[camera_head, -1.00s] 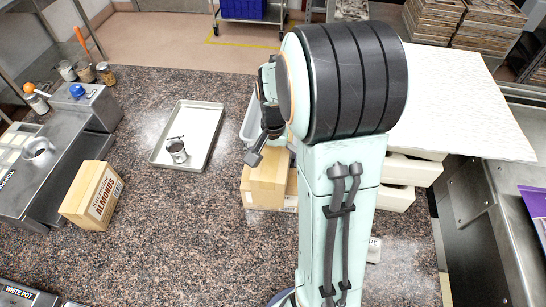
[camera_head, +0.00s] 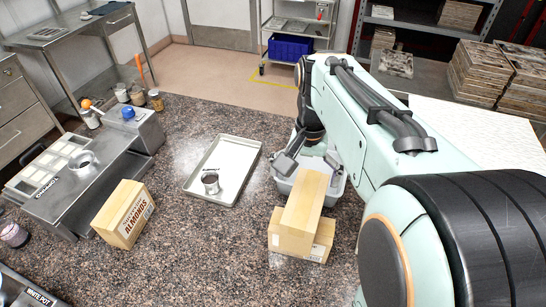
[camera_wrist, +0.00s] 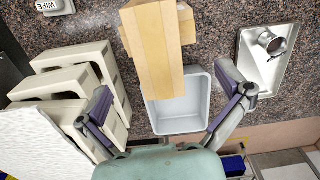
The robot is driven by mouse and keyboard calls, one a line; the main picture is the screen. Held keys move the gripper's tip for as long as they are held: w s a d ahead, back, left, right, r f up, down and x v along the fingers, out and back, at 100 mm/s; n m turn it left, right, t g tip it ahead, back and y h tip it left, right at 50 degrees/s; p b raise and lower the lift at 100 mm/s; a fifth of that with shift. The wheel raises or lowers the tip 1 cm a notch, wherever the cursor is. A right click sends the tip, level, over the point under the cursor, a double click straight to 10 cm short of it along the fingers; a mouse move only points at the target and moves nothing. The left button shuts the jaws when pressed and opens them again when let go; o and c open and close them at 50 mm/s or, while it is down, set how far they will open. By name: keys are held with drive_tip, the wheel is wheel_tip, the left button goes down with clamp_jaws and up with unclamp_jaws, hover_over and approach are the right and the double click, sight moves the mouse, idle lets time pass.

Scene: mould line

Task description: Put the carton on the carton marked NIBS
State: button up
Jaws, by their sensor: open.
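A long plain tan carton (camera_head: 305,199) lies on top of a wider tan carton (camera_head: 289,242) on the counter. In the wrist view the upper carton (camera_wrist: 155,48) crosses over the lower one (camera_wrist: 187,27). The lower carton has small labels, but I cannot read NIBS on them. My gripper (camera_head: 308,163) is open and empty behind the stack, over the grey bin. In the wrist view its two fingers are spread wide, and the upper carton's end shows beyond them, apart from both. Another carton (camera_head: 124,214), marked ALMONDS, stands to the left.
The grey bin (camera_wrist: 179,115) sits close behind the stack. A metal tray (camera_head: 193,181) with a small metal cup (camera_head: 210,183) lies to its left. White block-shaped pieces (camera_wrist: 75,58) stand beside the bin in the wrist view. Counter is clear between the ALMONDS carton and the stack.

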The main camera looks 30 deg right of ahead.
drive_tip(key=s+a+f+n, duration=0.4)
drive_tip(key=s+a+n, duration=0.5)
drive_tip(key=s+a, duration=0.4)
drive_tip(key=shift+s+y, duration=0.4)
drive_tip(key=shift+s, duration=0.55)
